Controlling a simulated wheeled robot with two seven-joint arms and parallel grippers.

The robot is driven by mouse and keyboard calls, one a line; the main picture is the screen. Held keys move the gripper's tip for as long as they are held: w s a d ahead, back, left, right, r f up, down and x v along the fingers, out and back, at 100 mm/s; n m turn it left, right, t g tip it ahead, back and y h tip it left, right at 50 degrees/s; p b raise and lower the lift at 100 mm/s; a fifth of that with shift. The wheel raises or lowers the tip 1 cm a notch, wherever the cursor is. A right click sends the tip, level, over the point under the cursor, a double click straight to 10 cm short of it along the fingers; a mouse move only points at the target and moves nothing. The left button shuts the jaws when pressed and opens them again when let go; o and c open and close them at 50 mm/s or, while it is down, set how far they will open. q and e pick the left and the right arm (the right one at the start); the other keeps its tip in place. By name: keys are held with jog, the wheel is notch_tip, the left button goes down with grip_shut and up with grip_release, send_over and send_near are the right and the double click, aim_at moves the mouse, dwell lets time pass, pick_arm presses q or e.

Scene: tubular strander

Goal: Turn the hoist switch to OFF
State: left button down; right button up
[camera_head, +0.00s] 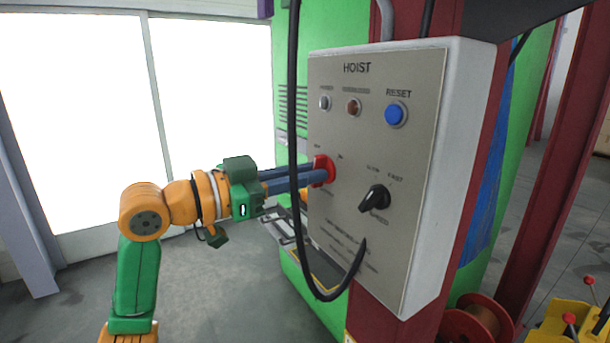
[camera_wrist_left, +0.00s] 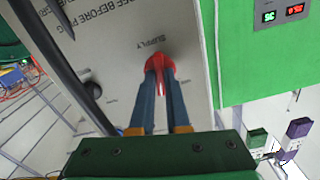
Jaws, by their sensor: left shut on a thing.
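The hoist control box (camera_head: 432,150) is a grey-faced panel on a red column, labelled HOIST. Its red rotary switch (camera_head: 328,164) sits at the left side of the panel; it also shows in the left wrist view (camera_wrist_left: 160,63), by the word SUPPLY. My left gripper (camera_head: 318,176) reaches in from the left, and its two long blue fingers are shut on the red switch. The fingers partly cover the knob, so its exact setting is hard to read. In the left wrist view the fingertips (camera_wrist_left: 162,75) lie on either side of the knob's handle. My right gripper is not in view.
A black cable (camera_head: 293,120) hangs in front of the panel's left edge and loops below. A black speed knob (camera_head: 375,199) and a blue RESET button (camera_head: 396,113) are on the same panel. A cable reel (camera_head: 478,325) stands at lower right. Open floor lies left.

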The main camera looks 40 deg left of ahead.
pick_arm(q)
jog(key=n, duration=1.1)
jog(key=shift+n, duration=0.3)
dwell(0.4)
jog(key=c, duration=0.9)
grip_release()
jog(key=b+v, duration=0.4)
jog(key=v, duration=0.3)
